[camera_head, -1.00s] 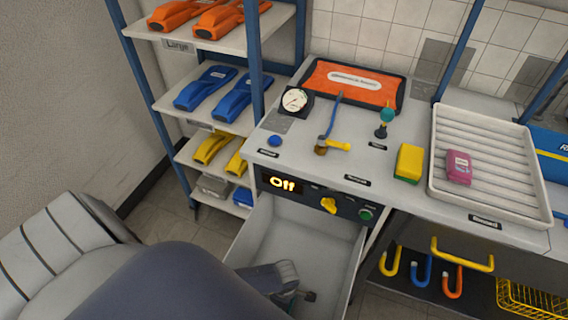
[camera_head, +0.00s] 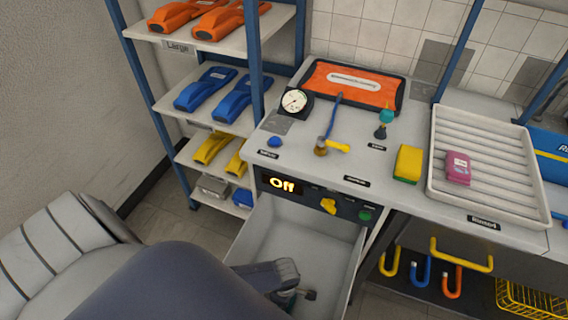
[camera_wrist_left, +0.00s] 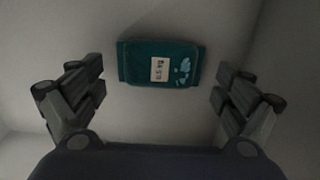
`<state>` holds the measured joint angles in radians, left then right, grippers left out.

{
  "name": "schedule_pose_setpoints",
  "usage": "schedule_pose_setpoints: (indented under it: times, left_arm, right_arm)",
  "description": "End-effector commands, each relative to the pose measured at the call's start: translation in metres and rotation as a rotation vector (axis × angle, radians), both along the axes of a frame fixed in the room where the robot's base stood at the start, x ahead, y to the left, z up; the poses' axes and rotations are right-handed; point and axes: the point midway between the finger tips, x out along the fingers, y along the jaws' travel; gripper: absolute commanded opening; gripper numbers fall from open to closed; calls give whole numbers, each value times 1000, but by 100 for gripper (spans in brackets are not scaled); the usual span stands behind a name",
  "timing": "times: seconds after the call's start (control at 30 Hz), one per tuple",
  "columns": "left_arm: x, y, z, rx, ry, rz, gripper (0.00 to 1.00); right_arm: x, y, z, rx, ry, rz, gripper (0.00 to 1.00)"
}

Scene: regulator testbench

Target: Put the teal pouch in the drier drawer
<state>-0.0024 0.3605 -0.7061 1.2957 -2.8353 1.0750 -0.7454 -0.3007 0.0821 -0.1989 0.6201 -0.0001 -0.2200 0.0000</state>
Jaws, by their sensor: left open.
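The teal pouch (camera_wrist_left: 160,63) lies flat on the pale floor of the open drier drawer (camera_wrist_left: 215,30), with a white label and light blue marks on it. In the left wrist view my left gripper (camera_wrist_left: 155,95) is open, its fingers wide apart on either side of the pouch and not touching it. In the head view the open drawer (camera_head: 325,245) sits under the panel reading "Off", and my left gripper (camera_head: 297,296) is inside it, mostly hidden by my arm. The pouch is barely visible there. My right gripper is not in view.
A gauge (camera_head: 294,102), an orange pouch (camera_head: 352,84), a yellow-green sponge (camera_head: 408,163) and a white ribbed tray (camera_head: 440,170) holding a pink item (camera_head: 458,168) are on the bench. A shelf rack (camera_head: 205,115) stands left of the drawer. The drawer's visible floor is otherwise clear.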

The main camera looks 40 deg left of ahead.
Motion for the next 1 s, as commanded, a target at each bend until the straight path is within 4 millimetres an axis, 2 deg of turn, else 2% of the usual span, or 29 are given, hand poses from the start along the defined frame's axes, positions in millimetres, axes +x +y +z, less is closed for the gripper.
schedule_pose_setpoints:
  times: [0.03, 0.3, 0.5, 0.7, 1.0]
  left_arm:
    - [0, 0, 11, 0, -1, -3, 94]
    - [0, 0, 59, -1, -2, -4, 94]
    - [0, 0, 87, 0, -1, -1, 94]
    - [0, 0, 101, 1, 0, -1, 94]
    - [0, 0, 102, 0, 1, 0, 94]
  right_arm:
    - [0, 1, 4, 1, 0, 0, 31]
    - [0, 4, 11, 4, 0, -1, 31]
    - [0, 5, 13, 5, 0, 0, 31]
    - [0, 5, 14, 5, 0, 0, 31]
    - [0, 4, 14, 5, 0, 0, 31]
